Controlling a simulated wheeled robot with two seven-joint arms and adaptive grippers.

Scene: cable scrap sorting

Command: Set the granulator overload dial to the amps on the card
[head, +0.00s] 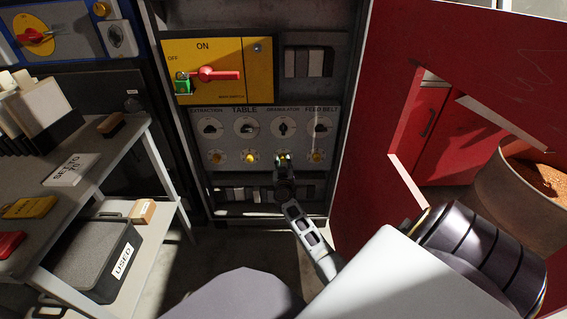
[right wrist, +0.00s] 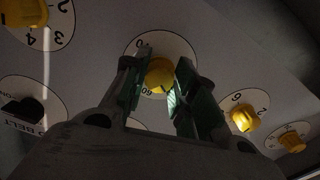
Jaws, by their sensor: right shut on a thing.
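The grey control panel (head: 262,125) in the open cabinet has labelled columns, the third reading granulator. Each has a black selector above and a small yellow dial below. My right gripper (head: 284,163) reaches up to the dial under the granulator label and hides most of it. In the right wrist view, my right gripper (right wrist: 158,92) has its green-padded fingers on either side of the yellow granulator dial (right wrist: 160,73), shut on it. The dial's white scale shows partly; its pointer setting is unclear. A white card (head: 71,169) on the shelf reads "SET TO" and a number, perhaps 70. My left gripper is out of view.
Neighbouring yellow dials (right wrist: 245,117) sit close by. Above is a yellow main switch plate (head: 233,52) with a red handle and green padlock (head: 183,87). A red door (head: 375,125) stands open at right. A grey shelf cart (head: 108,155) stands at left.

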